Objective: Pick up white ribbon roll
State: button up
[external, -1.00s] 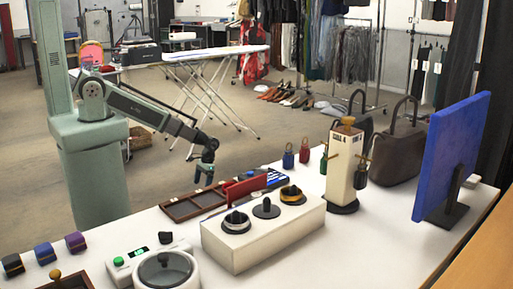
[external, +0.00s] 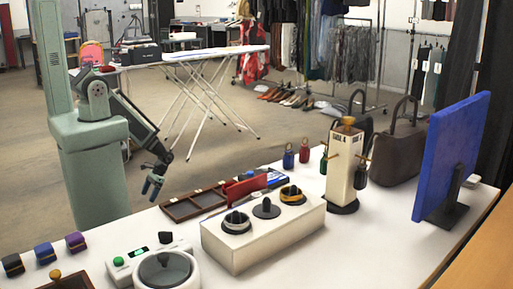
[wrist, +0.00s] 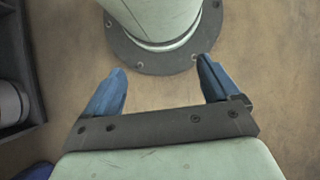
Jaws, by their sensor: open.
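My gripper (external: 151,189) is open and empty, left of the dark compartment tray and beyond the table's far edge. In the wrist view its two blue fingers (wrist: 160,66) are spread apart, with nothing between them. A pale rounded roll-like thing (wrist: 11,104) lies in a dark box (wrist: 38,88) at the left edge of the wrist view, left of the fingers. It is cut off by the frame, and I cannot tell for sure that it is the white ribbon roll. I cannot make out a white ribbon roll in the external view.
The white table (external: 335,262) holds the compartment tray (external: 186,208), a white block with dark knobs (external: 262,243), a key stand (external: 343,170), handbags (external: 398,155) and a blue panel (external: 452,155). My own round base flange shows at the top of the wrist view.

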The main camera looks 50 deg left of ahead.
jog(key=c, duration=0.8)
